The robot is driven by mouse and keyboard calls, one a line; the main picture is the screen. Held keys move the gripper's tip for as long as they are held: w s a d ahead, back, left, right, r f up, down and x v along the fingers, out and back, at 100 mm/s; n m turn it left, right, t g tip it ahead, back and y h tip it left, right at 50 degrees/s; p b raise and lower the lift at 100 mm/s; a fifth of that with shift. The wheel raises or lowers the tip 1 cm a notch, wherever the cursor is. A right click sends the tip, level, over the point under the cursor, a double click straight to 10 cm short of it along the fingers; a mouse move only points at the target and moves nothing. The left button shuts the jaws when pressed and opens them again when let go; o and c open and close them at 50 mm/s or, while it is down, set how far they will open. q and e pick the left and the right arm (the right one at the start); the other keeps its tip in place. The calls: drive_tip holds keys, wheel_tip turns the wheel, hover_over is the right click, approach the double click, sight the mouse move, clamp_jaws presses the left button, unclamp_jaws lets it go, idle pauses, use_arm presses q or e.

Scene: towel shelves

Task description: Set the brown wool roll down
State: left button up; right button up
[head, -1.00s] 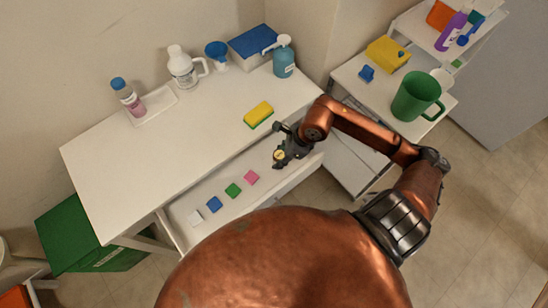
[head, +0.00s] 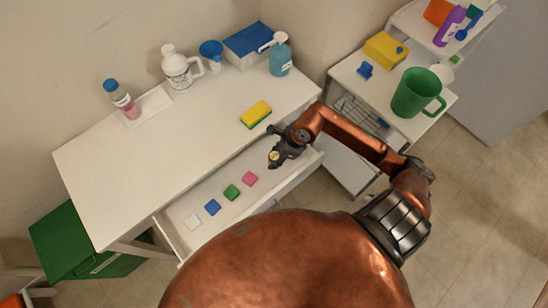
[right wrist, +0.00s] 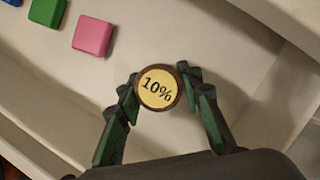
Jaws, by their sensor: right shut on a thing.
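The brown wool roll (head: 274,156) is small and round with a brown rim. Its yellow end face reads "10%" in the right wrist view (right wrist: 158,88). My right gripper (head: 277,154) is shut on it, with a finger at each side of the roll. The roll is over the right part of the open white drawer (head: 215,184), to the right of the pink square (head: 249,179). I cannot tell whether it touches the drawer floor. My left gripper is not in view.
The drawer also holds green (head: 231,192), blue (head: 212,207) and white (head: 193,222) squares in a row. A sponge (head: 256,113), bottles and a blue-lidded box (head: 248,43) stand on the desk (head: 150,155). A green mug (head: 415,94) stands on the right-hand unit.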

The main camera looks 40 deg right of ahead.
drive_tip(key=o, duration=1.2)
drive_tip(key=shift+c, duration=0.2)
drive_tip(key=shift+r, duration=0.1)
use_arm(q)
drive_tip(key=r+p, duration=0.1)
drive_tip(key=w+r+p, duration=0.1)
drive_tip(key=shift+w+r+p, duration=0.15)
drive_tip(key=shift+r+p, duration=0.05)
drive_tip(key=shift+p, duration=0.15)
use_arm(e)
drive_tip(key=v, duration=1.2)
